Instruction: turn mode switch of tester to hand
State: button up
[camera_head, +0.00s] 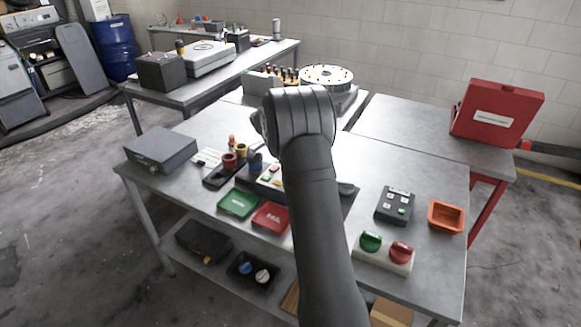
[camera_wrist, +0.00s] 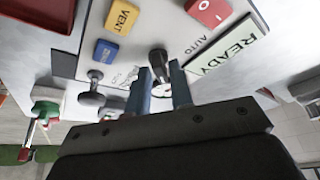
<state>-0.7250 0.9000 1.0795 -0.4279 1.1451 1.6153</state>
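In the wrist view, the tester's light panel (camera_wrist: 175,22) fills the upper part. A black knob (camera_wrist: 158,59), apparently the mode switch, stands beside the word AUTO. My gripper (camera_wrist: 160,68) has its two blue fingers on either side of this knob, with a narrow gap showing; contact is not visible. The word HAND is not readable. In the head view, the tester (camera_head: 269,178) is mostly behind my arm, and my fingers are hidden.
The panel also has a yellow VENT button (camera_wrist: 122,17), a blue button (camera_wrist: 105,51), a red button (camera_wrist: 208,10) and a dark round knob (camera_wrist: 91,99). Green (camera_head: 238,203) and red (camera_head: 271,216) trays lie in front of the tester. An orange bin (camera_head: 446,216) stands at right.

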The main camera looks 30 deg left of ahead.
jog(key=shift+o, duration=0.8)
jog(key=v, duration=1.7)
jog(key=shift+a+r, duration=0.15)
jog(key=x, duration=1.7)
jog(key=shift+d+f, duration=0.2)
jog(key=shift+r, duration=0.1)
